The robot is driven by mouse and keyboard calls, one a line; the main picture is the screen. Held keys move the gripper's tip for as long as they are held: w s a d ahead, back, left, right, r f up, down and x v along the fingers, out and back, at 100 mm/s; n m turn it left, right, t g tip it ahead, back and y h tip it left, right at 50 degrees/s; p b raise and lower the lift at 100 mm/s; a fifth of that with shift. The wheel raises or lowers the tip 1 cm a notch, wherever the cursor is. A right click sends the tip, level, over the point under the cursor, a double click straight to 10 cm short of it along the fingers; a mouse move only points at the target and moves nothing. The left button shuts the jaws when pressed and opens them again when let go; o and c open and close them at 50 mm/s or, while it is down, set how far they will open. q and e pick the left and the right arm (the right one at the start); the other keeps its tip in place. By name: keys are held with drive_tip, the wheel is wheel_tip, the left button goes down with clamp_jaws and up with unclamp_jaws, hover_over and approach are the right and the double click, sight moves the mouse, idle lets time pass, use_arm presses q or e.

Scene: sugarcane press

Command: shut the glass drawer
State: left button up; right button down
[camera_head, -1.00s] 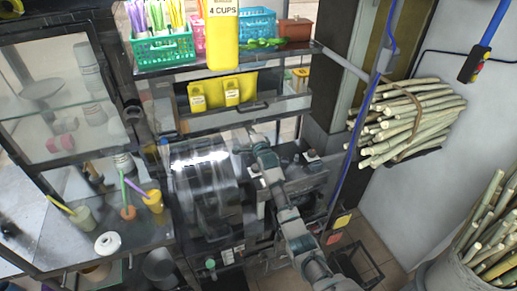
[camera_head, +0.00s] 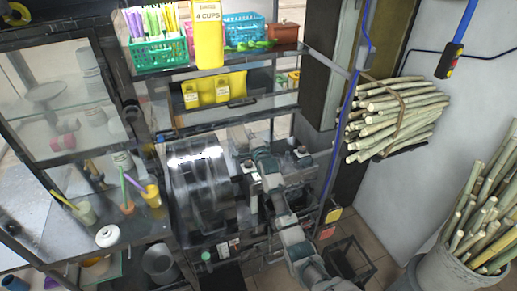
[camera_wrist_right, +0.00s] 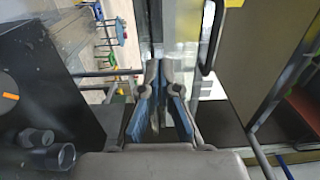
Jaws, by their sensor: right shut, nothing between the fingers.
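The glass drawer (camera_head: 207,118) sits under the upper shelf in the head view, with a clear front and a dark handle (camera_head: 243,102). Yellow boxes with labels (camera_head: 215,90) show just above its front. How far it stands out is hard to tell. My right gripper (camera_head: 238,132) is just below the drawer front, with its fingers small and blurred there. In the right wrist view the gripper (camera_wrist_right: 160,66) is shut and empty, its fingertips close together before a pale glassy panel. A dark curved handle (camera_wrist_right: 212,42) is right of the fingertips there. My left gripper is not in view.
A metal press (camera_head: 200,185) stands below the drawer. A green basket (camera_head: 160,53) and a yellow cup holder (camera_head: 208,35) stand on the shelf above. Glass shelving with cups is at left.

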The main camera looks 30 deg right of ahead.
drive_tip(key=v, duration=0.7)
drive_tip(key=s+a+f+n+g+y, duration=0.2)
drive_tip(key=s+a+f+n+g, duration=0.2)
drive_tip(key=s+a+f+n, duration=0.45)
drive_tip(key=s+a+f+n+g+y, duration=0.1)
drive_tip(key=s+a+f+n+g, duration=0.4)
drive_tip(key=s+f, duration=0.7)
drive_tip(key=s+a+f+n+g+y, duration=0.1)
drive_tip(key=s+a+f+n+g, duration=0.3)
drive_tip(key=s, duration=0.8)
drive_tip(key=s+a+f+n+g, duration=0.1)
drive_tip(key=s+a+f+n, duration=0.4)
drive_tip(key=s, duration=0.6)
wheel_tip(320, 180, down, 25)
drive_tip(key=s+g, duration=0.1)
drive_tip(key=g, duration=0.1)
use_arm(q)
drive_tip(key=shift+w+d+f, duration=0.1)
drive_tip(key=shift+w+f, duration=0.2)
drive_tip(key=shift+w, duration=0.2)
use_arm(e)
drive_tip(key=s+d+f, duration=0.2)
drive_tip(key=s+f, duration=1.4)
drive_tip(key=s, duration=0.2)
drive_tip(key=shift+d+f+n+g, duration=0.15)
drive_tip(key=shift+f+n+g, duration=0.2)
drive_tip(key=shift+g, duration=0.05)
